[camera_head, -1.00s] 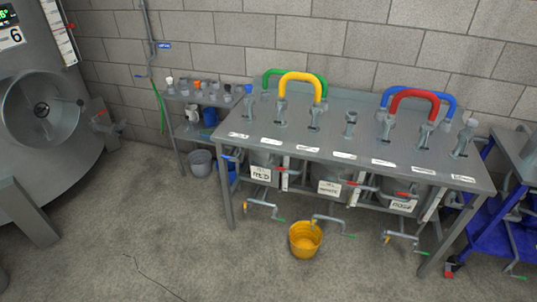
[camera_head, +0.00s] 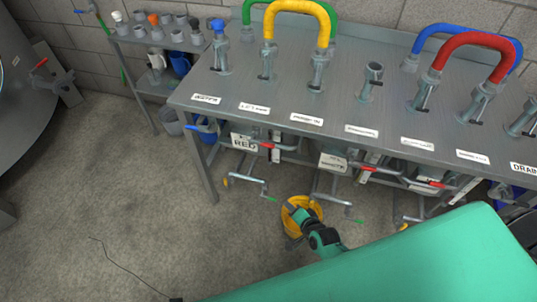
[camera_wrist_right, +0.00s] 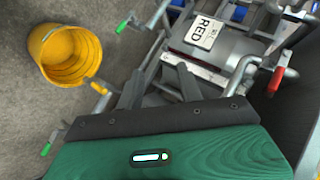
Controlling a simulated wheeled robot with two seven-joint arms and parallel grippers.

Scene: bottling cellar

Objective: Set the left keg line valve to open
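The left keg line valve has a red lever (camera_head: 267,145) under the table front, just right of the keg sign reading RED (camera_head: 243,141). The lever lies roughly level across the table's front in the head view. In the right wrist view, a red lever (camera_wrist_right: 276,78) stands at the right, and the RED sign (camera_wrist_right: 203,31) is at top centre. My right gripper (camera_head: 298,222) is low in front of the table, over the yellow bucket and below the lever. In the wrist view its two fingers (camera_wrist_right: 160,76) are apart with nothing held. My left gripper is out of view.
The yellow bucket (camera_wrist_right: 60,66) stands on the floor beside my right gripper. Green-tipped cranked pipes (camera_head: 248,181) stick out below the kegs. The steel table (camera_head: 190,101) overhangs the valves. More red levers (camera_head: 370,169) are to the right.

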